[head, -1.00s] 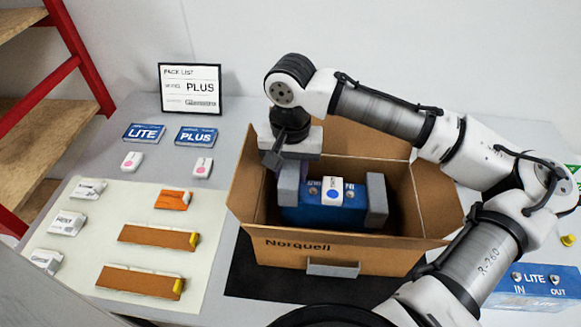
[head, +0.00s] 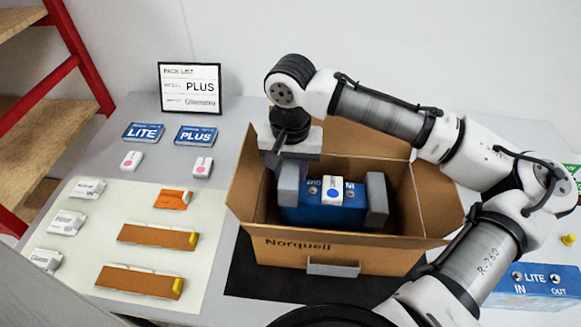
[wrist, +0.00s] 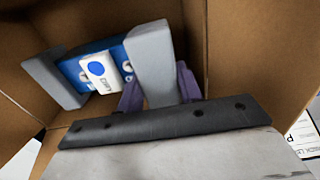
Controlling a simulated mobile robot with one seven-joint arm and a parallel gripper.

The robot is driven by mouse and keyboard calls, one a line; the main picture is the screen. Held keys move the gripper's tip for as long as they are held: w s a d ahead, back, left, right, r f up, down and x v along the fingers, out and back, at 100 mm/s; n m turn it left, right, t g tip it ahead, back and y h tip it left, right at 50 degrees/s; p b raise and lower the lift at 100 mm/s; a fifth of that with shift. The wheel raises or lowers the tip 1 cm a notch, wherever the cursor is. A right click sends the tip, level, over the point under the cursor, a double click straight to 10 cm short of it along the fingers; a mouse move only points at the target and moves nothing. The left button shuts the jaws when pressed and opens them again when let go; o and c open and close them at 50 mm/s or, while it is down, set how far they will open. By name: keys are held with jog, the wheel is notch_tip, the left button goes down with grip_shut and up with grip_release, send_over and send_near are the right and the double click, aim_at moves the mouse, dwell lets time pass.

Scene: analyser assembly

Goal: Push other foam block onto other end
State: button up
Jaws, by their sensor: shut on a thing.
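The blue analyser (head: 320,214) lies inside the open cardboard box (head: 300,256). A white module with a blue dot (head: 332,190) sits on its top. One grey foam block (head: 376,200) is at the analyser's right end; it also shows at the far left in the wrist view (wrist: 52,80). The other grey foam block (head: 289,186) is at the analyser's left end. My gripper (head: 281,160) is above that left end, reaching into the box. In the wrist view its purple fingers (wrist: 158,90) are shut on this foam block (wrist: 150,60). The lower part of the block is hidden.
The box flaps stand open around my gripper. To the left, a pale mat (head: 88,240) holds two brown strips, an orange piece and several white modules. LITE and PLUS cards and a pack list sign (head: 190,90) stand behind. A blue LITE analyser (head: 535,288) is at right.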

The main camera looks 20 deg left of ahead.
jog(key=shift+f+b, duration=0.95)
jog(key=shift+f, duration=0.9)
dwell(1.1)
jog(key=o, duration=1)
jog(key=shift+o, duration=0.2)
notch_tip(320, 180, up, 7)
jog(key=p, duration=0.7)
